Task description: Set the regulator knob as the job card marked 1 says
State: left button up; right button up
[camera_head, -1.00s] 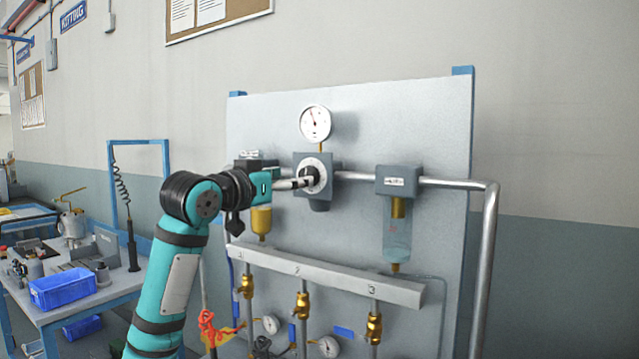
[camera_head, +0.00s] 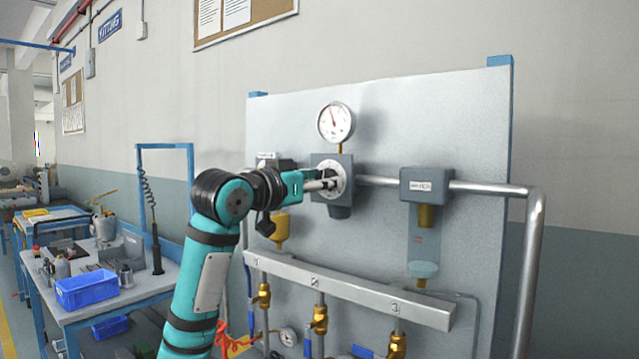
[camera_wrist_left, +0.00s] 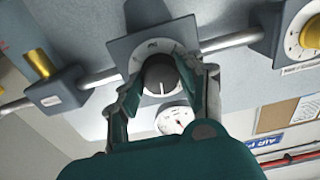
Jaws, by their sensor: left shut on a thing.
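The regulator knob (camera_wrist_left: 160,76) is dark and round with a white pointer line, set in a pale scale dial. In the head view the regulator's dial (camera_head: 338,168) sits on a grey block, with the knob partly hidden by my left gripper (camera_head: 328,181). In the left wrist view my left gripper (camera_wrist_left: 162,84) has its fingers on either side of the knob, shut on it. The pressure gauge (camera_head: 335,122) above the regulator has a red needle pointing up and slightly left; it also shows in the left wrist view (camera_wrist_left: 175,120). No job card marked 1 is readable. My right gripper is out of view.
A grey filter (camera_head: 426,184) with a clear bowl is right of the regulator on the pipe. Below, a rail (camera_head: 350,287) numbered 1, 2, 3 carries brass valves (camera_head: 320,320). A bench with a blue bin (camera_head: 87,290) stands at the left.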

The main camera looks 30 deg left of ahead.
pick_arm(q)
jog(key=c, duration=0.4)
jog(key=shift+a+r+m+p, duration=0.1)
jog(key=shift+r+m+p, duration=0.05)
jog(key=shift+m+p, duration=0.3)
jog(key=shift+c, duration=0.3)
jog(key=m+p, duration=0.2)
jog(key=m, duration=0.1)
jog(key=shift+m, duration=0.35)
jog(key=o, duration=1.2)
jog(key=shift+w, duration=0.1)
jog(key=shift+c, duration=0.2)
